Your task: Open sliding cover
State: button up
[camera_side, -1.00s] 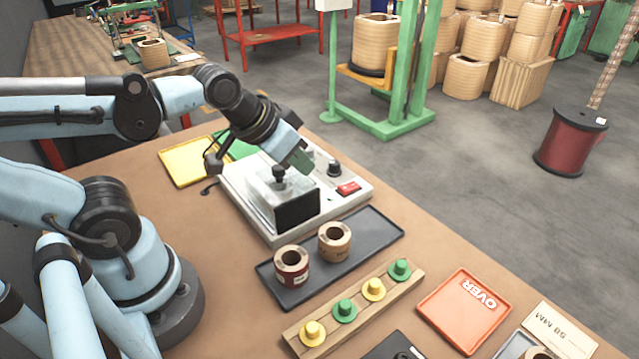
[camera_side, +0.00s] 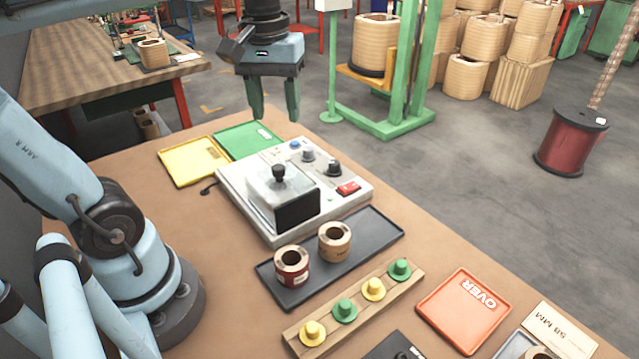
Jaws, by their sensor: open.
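The sliding cover (camera_side: 268,187) is a clear box with a black knob (camera_side: 279,172) on top and a dark front panel (camera_side: 298,209). It sits on the left part of a white tester box (camera_side: 336,203), which also carries a red switch, a blue button and dark knobs. I cannot tell whether the cover has slid at all. My gripper (camera_side: 275,112) hangs with its green fingers pointing down, high above and behind the tester, over the green tray's far side. Its fingers are spread and empty, apart from the cover's knob.
A yellow tray (camera_side: 193,163) and a green tray (camera_side: 262,140) lie behind the tester. In front, a dark tray (camera_side: 374,238) holds two coils (camera_side: 291,264). A wooden strip (camera_side: 352,315) carries yellow and green pegs. An orange tray (camera_side: 463,311) lies at the right.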

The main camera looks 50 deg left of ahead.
aim_at(278, 167)
jog(key=shift+n+g, duration=0.3)
jog(key=shift+n, duration=0.1)
jog(key=shift+s+a+f, duration=0.1)
jog(key=shift+f, duration=2.75)
jog(key=shift+a+f, duration=0.1)
jog(key=shift+f, duration=2.7)
grip_shut()
